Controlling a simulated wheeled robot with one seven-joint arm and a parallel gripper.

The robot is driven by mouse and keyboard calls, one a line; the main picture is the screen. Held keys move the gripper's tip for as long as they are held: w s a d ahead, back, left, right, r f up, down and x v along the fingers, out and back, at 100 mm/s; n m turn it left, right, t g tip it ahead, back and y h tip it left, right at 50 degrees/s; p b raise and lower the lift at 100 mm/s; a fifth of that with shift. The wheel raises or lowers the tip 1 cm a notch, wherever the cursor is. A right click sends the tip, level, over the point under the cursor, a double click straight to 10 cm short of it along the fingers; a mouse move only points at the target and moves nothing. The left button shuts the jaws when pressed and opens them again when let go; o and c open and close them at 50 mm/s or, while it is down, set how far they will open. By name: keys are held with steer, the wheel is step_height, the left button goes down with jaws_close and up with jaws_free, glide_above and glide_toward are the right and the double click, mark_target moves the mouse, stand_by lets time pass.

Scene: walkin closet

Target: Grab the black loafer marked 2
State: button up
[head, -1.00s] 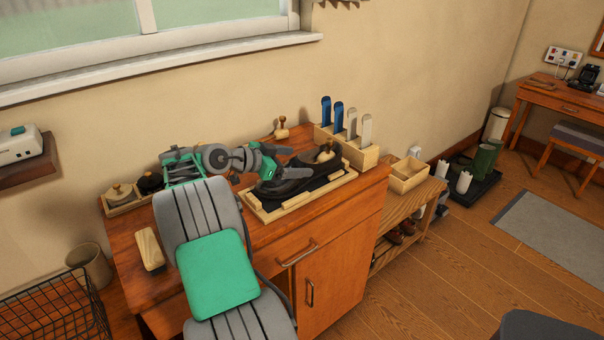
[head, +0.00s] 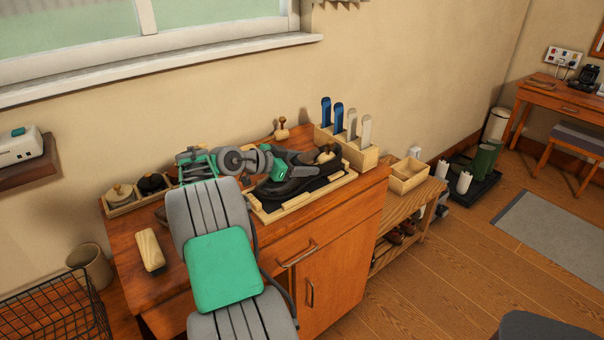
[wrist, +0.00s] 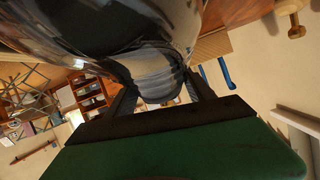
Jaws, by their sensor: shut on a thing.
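Black loafers (head: 290,188) lie on the tray (head: 263,218) on top of the wooden cabinet in the head view; I cannot read any number on them. My gripper (head: 297,168) is low over the tray, at the loafers. In the wrist view, my gripper (wrist: 162,92) has its two dark fingers on either side of a glossy black loafer (wrist: 110,28), which fills the top of the picture. The gripper is shut on this loafer. The fingertips and part of the loafer are hidden in the head view by my wrist and the dark shapes around it.
A wooden holder (head: 357,153) with blue and pale upright handles stands behind the tray. A wooden brush (head: 149,250) lies at the cabinet's left, near a box with round jars (head: 120,195). An empty wooden box (head: 408,176) sits on the low bench to the right.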

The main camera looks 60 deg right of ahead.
steer(key=c, duration=0.8)
steer(key=shift+r, duration=0.15)
